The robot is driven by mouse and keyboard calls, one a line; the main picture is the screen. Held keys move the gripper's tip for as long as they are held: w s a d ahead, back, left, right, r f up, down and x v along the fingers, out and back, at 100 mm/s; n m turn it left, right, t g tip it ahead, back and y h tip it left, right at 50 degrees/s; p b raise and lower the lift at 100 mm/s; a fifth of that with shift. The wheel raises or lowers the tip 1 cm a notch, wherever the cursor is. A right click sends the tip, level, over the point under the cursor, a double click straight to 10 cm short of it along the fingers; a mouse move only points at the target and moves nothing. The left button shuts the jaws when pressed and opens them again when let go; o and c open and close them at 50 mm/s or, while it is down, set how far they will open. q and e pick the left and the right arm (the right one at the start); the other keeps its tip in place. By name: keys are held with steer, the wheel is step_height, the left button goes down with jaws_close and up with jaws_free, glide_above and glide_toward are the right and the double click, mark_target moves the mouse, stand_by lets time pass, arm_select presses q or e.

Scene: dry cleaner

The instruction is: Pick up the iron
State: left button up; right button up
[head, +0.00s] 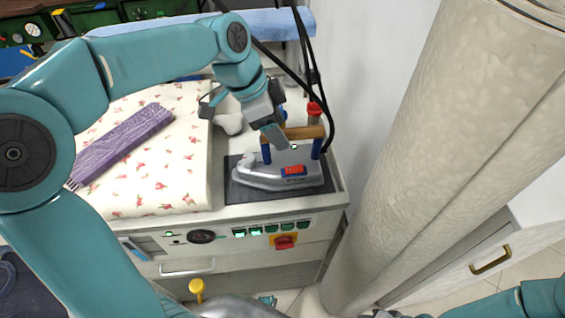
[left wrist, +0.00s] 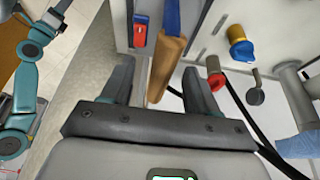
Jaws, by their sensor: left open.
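The iron (head: 272,174) is grey with a red label and stands on a dark rest pad (head: 237,190) at the right end of the ironing station. Its wooden handle (head: 308,132) sits on blue posts. My left gripper (head: 272,122) is open and empty, just above and left of the handle. In the left wrist view the handle (left wrist: 168,62) lies ahead of the gap between the open fingers (left wrist: 157,88), and the red label (left wrist: 140,32) shows beyond. I cannot tell whether a finger touches the handle. My right gripper does not show; only part of my right arm does.
A floral ironing pad (head: 150,180) with a folded purple cloth (head: 122,145) lies left of the iron. Black cables (head: 325,110) hang close behind the handle by a red-topped part (head: 315,110). A large cream roll (head: 440,120) stands at right.

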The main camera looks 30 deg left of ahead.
arm_select(q)
steer(key=x, duration=0.4)
steer(key=shift+w+f, duration=0.3)
steer(key=shift+d, duration=0.1)
jaws_close()
stand_by(0.9)
steer(key=shift+w+r, duration=0.1)
steer(key=shift+r, duration=0.15)
